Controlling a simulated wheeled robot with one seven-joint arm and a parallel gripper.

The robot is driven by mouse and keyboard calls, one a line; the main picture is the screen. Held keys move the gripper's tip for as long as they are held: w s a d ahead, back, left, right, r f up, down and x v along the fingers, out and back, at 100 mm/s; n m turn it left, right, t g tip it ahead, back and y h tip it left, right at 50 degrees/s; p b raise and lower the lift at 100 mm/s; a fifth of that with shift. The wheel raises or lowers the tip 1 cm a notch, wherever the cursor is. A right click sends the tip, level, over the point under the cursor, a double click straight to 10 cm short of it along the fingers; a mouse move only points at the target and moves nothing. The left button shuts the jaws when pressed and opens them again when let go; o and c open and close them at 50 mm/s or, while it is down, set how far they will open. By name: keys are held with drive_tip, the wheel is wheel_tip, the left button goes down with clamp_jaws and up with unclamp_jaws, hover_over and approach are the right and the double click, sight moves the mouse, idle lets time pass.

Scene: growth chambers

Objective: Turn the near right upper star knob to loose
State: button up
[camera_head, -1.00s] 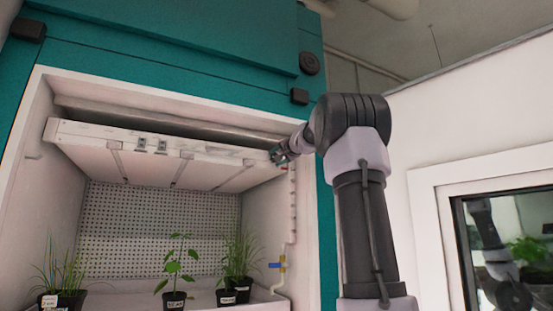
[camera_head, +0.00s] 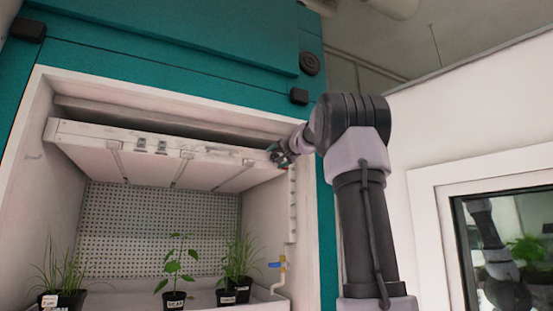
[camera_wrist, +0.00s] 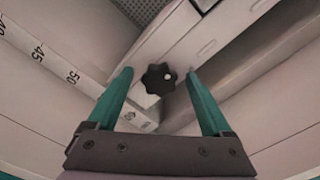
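The black star knob (camera_wrist: 159,78) shows in the wrist view at the right end of the light panel, with a small pale spot on its face. My gripper (camera_wrist: 158,75) has two teal fingers spread apart, one on each side of the knob. A gap shows between each finger and the knob in this view; I cannot tell how deep the fingers reach. In the head view my gripper (camera_head: 280,157) is at the panel's near right corner, and the knob is hidden there. The white light panel (camera_head: 85,138) hangs in the upper part of the chamber.
A scale strip (camera_wrist: 45,56) with numbers runs beside the knob. The chamber's right wall (camera_head: 262,205) is close to my gripper. Potted plants (camera_head: 174,300) stand on the chamber floor below. A blue valve handle (camera_head: 276,265) is on the right wall pipe.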

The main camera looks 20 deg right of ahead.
drive_tip(key=s, duration=1)
drive_tip(key=shift+s+d, duration=0.2)
drive_tip(key=shift+s, duration=0.2)
drive_tip(key=s+a+f+n+g+y, duration=0.1)
drive_tip(key=s+a+f+n+g, duration=0.15)
drive_tip(key=s+a+f, duration=0.55)
drive_tip(key=s+a+f+n+g+y, duration=0.1)
drive_tip(key=s+a+f+g, duration=0.25)
drive_tip(key=f, duration=0.85)
drive_tip(key=s+a+f+n+g+y, duration=0.1)
drive_tip(key=s+a+f+g, duration=0.1)
drive_tip(key=s+a+f, duration=0.65)
drive_tip(key=s+f+g, duration=0.1)
drive_tip(key=s+f, duration=0.2)
drive_tip(key=f, duration=0.3)
drive_tip(key=s+d+f+n+g+h, duration=0.1)
drive_tip(key=s+f+g, duration=0.1)
drive_tip(key=f, duration=0.5)
drive_tip(key=shift+s+d+f+h, duration=0.2)
drive_tip(key=shift+s+h, duration=0.1)
drive_tip(key=shift+s, duration=0.25)
